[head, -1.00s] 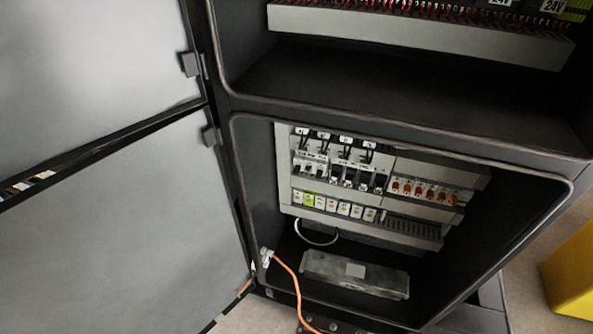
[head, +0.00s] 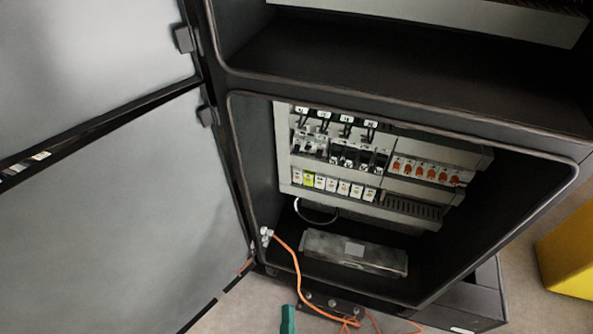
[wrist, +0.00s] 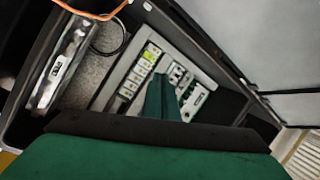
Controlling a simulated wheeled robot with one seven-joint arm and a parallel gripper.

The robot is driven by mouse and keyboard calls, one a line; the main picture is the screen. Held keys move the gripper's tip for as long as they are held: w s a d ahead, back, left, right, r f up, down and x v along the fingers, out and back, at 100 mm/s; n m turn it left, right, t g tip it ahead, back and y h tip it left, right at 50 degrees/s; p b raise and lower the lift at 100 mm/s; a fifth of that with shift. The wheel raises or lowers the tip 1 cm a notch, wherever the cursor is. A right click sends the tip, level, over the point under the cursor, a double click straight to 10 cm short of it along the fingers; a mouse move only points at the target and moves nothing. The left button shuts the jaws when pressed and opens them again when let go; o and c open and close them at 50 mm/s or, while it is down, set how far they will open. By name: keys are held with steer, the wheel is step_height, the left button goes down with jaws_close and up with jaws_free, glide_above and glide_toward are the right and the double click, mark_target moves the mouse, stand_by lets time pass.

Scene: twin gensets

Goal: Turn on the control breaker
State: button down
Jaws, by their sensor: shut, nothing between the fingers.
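Rows of breakers (head: 357,156) sit on a grey panel (head: 283,150) inside the open lower cabinet in the head view. I cannot tell from the labels which one is the control breaker. In the wrist view, white breakers (wrist: 193,99) with dark parts show just right of my gripper (wrist: 164,80). Its green fingers are shut and empty, point toward the panel and hide part of it. I cannot tell any contact. A green tip of my gripper (head: 288,315) shows at the bottom of the head view, low in front of the cabinet.
A grey door (head: 120,210) stands open at left. A row of orange-marked devices (head: 425,172) is right of the breakers. A grey box (head: 350,253) lies on the cabinet floor. An orange cable (head: 290,262) hangs over the sill. A yellow object (head: 570,255) stands at right.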

steer(key=w+a+r+m+t+h, duration=0.2)
steer(key=w+m+h, duration=0.6)
steer(key=w+m, duration=1.4)
steer(key=m+t, duration=0.2)
steer(key=m, duration=0.3)
steer(key=shift+a+m+t, duration=0.2)
steer(key=shift+m+t, duration=0.1)
steer(key=shift+t, duration=0.1)
steer(key=shift+r, duration=0.15)
